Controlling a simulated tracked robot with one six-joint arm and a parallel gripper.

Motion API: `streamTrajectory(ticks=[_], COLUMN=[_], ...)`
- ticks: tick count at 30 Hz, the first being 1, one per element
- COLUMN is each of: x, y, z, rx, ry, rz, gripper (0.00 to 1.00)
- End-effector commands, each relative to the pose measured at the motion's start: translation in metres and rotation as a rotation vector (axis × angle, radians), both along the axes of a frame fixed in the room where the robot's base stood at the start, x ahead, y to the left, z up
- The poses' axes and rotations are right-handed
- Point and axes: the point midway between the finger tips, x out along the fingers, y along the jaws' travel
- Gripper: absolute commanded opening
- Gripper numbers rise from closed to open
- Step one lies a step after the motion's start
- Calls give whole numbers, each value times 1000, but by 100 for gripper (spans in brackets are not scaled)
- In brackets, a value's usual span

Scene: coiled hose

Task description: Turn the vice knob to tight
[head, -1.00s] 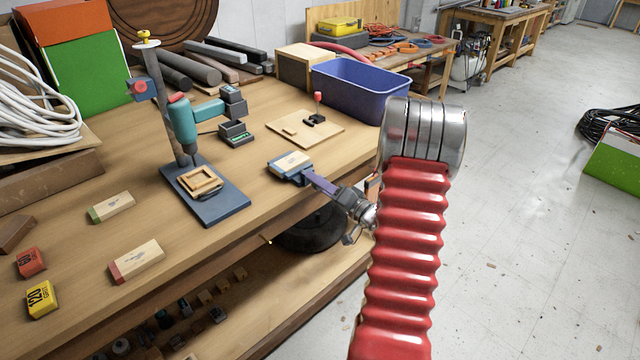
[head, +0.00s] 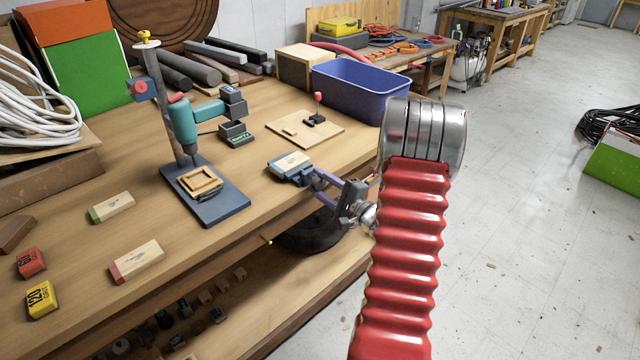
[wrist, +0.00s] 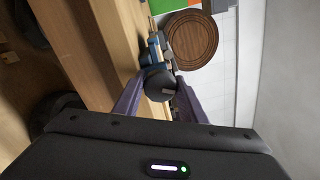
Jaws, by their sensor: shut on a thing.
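The small blue vice (head: 282,172) sits at the front edge of the workbench with a pale wooden block (head: 292,161) on top. My gripper (head: 315,178) reaches it from the front right, with purple fingers against the vice's front. In the wrist view the dark round vice knob (wrist: 158,82) lies between the two fingers of my gripper (wrist: 158,88). The gripper is shut on the knob. In the head view the knob is hard to make out behind the fingers. Any marking for tight cannot be read.
A teal drill press (head: 184,125) stands left of the vice. Behind are a wooden board (head: 290,135) with a small red-topped lever (head: 318,100) and a blue bin (head: 350,92). Sanding blocks (head: 137,260) lie at the left front. The floor at right is mostly clear.

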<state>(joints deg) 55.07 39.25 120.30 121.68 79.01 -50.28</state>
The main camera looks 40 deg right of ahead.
Motion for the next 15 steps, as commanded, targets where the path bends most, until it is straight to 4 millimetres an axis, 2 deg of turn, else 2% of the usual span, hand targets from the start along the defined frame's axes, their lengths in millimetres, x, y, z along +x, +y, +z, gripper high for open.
streamTrajectory(ticks=[15], x=[-1], y=[-2], z=[-3], rx=[495], ry=[19], rz=[-8], gripper=[15])
